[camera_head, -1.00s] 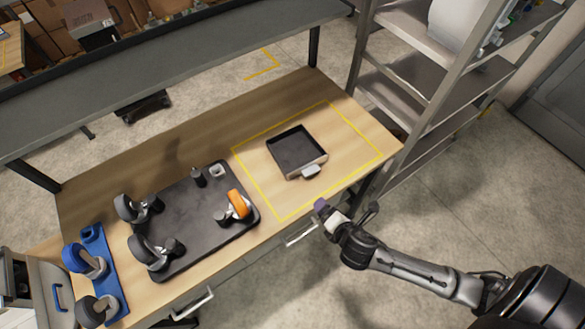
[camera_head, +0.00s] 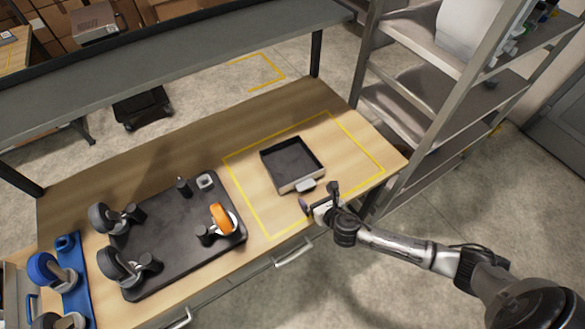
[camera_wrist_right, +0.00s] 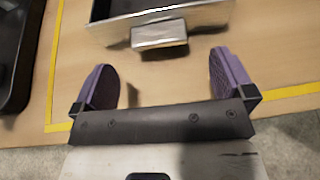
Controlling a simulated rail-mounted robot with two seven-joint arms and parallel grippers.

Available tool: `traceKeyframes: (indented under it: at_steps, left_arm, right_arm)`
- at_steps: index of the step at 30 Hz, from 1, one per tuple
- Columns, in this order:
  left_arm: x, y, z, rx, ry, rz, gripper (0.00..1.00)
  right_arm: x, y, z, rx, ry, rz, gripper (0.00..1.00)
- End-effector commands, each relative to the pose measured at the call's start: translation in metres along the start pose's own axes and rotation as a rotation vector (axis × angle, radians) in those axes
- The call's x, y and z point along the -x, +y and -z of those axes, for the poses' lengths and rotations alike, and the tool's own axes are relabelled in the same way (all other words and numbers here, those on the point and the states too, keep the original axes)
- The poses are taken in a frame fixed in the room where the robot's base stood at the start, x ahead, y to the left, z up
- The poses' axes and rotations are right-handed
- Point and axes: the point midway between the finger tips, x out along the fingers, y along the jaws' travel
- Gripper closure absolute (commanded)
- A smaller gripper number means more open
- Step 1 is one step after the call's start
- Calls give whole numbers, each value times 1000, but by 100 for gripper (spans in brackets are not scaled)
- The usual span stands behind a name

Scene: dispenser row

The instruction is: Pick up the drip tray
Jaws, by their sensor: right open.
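The drip tray (camera_head: 293,163) is a shallow, square, dark-lined tray with a light metal rim. It lies inside the yellow outline on the wooden bench, with a small grey handle (camera_head: 305,185) on its front side. In the right wrist view the tray front (camera_wrist_right: 160,22) and its handle (camera_wrist_right: 159,35) show at the top. My right gripper (camera_head: 320,200) is open and empty at the bench's front edge. In the right wrist view its purple fingers (camera_wrist_right: 165,75) stand apart, with the handle just beyond them, roughly centred and not between them. My left gripper is not in view.
A black plate (camera_head: 175,245) with several casters, one orange (camera_head: 221,218), lies left of the outline. A blue holder (camera_head: 72,275) with casters is at far left. A metal shelf rack (camera_head: 420,110) stands at right. A grey shelf (camera_head: 180,65) runs behind the bench.

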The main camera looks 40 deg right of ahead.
Motion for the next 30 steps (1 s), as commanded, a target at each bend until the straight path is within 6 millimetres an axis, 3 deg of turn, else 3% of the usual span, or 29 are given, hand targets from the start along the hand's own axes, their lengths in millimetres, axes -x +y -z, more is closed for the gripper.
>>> traceKeyframes:
  at_steps: [6, 18, 27, 30]
  left_arm:
    - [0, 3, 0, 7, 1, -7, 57]
    - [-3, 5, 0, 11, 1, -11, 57]
    - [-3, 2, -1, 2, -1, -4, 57]
    - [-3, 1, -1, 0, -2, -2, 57]
  right_arm:
    - [-10, 1, -1, -1, 0, 0, 0]
    - [-54, 3, -2, -2, 1, 0, 0]
    - [-57, 3, -3, -2, 1, 0, 0]
    - [-57, 3, -2, -2, 1, 0, 9]
